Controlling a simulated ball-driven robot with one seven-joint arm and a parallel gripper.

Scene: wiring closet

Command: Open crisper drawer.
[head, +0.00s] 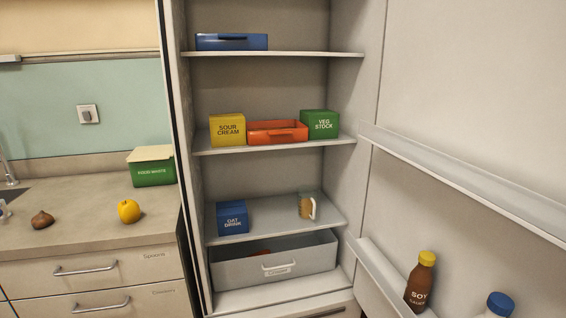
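The crisper drawer (235,272) is a grey bin at the bottom of the open fridge in the head view. Its front has a pale bar handle (279,266) with a small label below it. I see over the front into part of the drawer, where something reddish (260,252) lies mostly hidden. The drawer front is behind the front edge of the fridge floor. How far it is pulled out, if at all, I cannot tell. My gripper is not in view.
The fridge door (470,90) stands open at right, its racks holding a soy sauce bottle (420,283) and a blue-capped bottle (498,305). A counter (85,215) is at left.

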